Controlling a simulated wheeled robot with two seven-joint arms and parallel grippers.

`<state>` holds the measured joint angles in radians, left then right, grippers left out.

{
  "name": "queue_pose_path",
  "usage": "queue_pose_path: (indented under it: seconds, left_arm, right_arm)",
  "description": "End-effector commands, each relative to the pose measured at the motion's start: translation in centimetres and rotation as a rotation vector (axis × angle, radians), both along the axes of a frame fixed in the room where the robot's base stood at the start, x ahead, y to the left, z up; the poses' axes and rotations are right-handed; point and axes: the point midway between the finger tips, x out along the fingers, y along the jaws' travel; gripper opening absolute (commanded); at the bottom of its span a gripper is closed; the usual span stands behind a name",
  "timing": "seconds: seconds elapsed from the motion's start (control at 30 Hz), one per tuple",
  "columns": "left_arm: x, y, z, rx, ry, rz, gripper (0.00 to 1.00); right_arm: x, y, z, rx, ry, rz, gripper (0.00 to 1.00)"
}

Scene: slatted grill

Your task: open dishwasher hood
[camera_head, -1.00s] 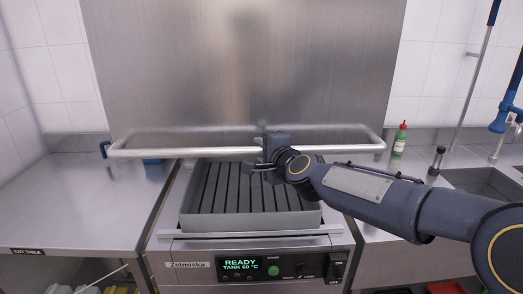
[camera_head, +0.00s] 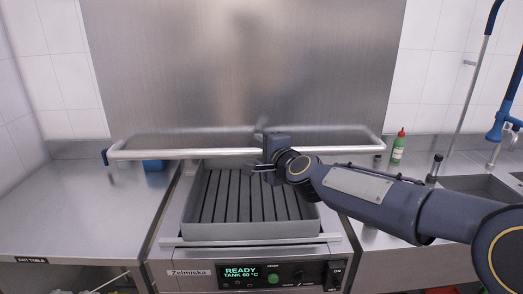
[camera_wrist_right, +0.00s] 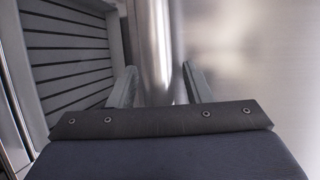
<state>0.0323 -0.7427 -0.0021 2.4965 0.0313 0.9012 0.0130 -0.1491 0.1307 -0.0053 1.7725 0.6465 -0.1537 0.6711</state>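The dishwasher hood (camera_head: 245,70) is a tall brushed-steel panel, standing raised above the machine. Its long steel handle bar (camera_head: 210,154) runs across the lower edge. My right gripper (camera_head: 262,168) is at the middle of the bar, its fingers pointing left. In the right wrist view, the bar (camera_wrist_right: 154,45) passes between the two spread fingers, and the gripper (camera_wrist_right: 158,86) looks open around it. Contact cannot be made out clearly. My left gripper is not in view.
A slatted grey tray (camera_head: 250,228) sits in the machine below the bar. The control panel (camera_head: 240,271) reads READY. A bare steel table (camera_head: 75,210) lies left. At right are a green bottle (camera_head: 398,148), a sink (camera_head: 480,183) and a blue-handled sprayer (camera_head: 505,115).

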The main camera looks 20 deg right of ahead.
Motion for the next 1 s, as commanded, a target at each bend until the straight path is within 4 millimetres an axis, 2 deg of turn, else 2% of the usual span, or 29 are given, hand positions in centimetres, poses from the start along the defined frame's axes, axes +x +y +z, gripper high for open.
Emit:
queue_pose_path:
  seconds: [0.27, 0.5, 0.7, 1.0]
  left_arm:
    - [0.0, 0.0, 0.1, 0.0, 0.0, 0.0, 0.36]
    - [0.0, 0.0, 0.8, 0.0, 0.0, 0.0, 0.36]
    - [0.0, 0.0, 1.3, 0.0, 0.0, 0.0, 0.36]
    - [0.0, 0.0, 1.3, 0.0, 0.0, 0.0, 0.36]
  right_arm:
    - [-0.7, -0.1, 0.2, 0.0, 0.001, 0.001, 0.45]
    - [-4.6, -0.6, 1.1, 0.0, -0.002, 0.0, 0.45]
    - [-7.1, -0.9, 1.4, 0.0, 0.0, 0.0, 0.45]
    - [-7.6, -0.9, 1.3, 0.0, 0.001, 0.0, 0.45]
